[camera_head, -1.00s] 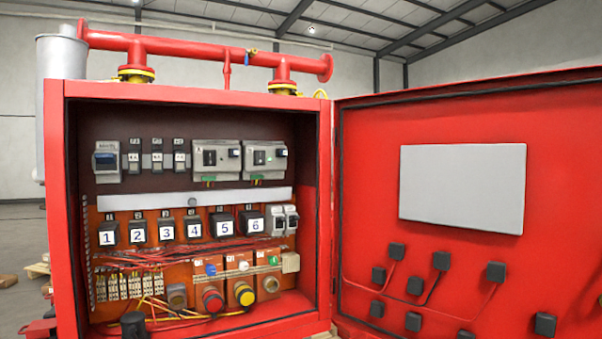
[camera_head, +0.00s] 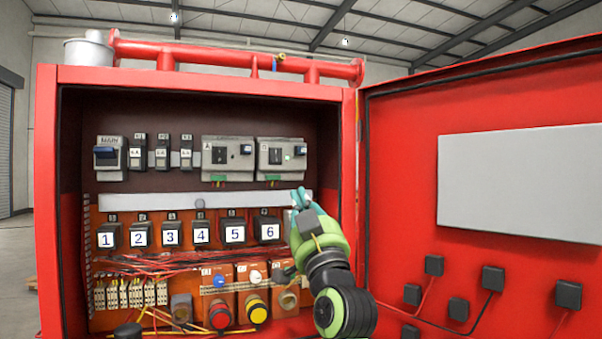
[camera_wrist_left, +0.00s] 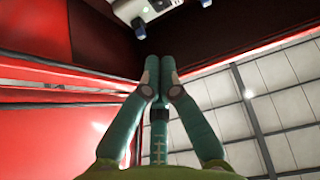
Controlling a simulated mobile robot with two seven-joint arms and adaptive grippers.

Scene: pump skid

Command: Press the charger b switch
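Two grey charger units sit side by side at the upper right inside the red cabinet. The right-hand unit (camera_head: 281,158) has a dark switch (camera_head: 275,156) on its face and appears to be charger b, though its label is too small to read. The left-hand unit (camera_head: 227,158) looks alike. My left gripper (camera_head: 300,197) is below and right of the right-hand unit, apart from it, with its teal fingers pointing up. In the left wrist view its fingertips (camera_wrist_left: 159,62) meet with nothing between them. My right gripper is not in view.
The red cabinet wall (camera_head: 348,150) stands close on the right of my gripper, with the open door (camera_head: 400,180) beyond. A pale duct (camera_head: 200,201) and a row of numbered black blocks lie below the chargers. The space in front of the chargers is clear.

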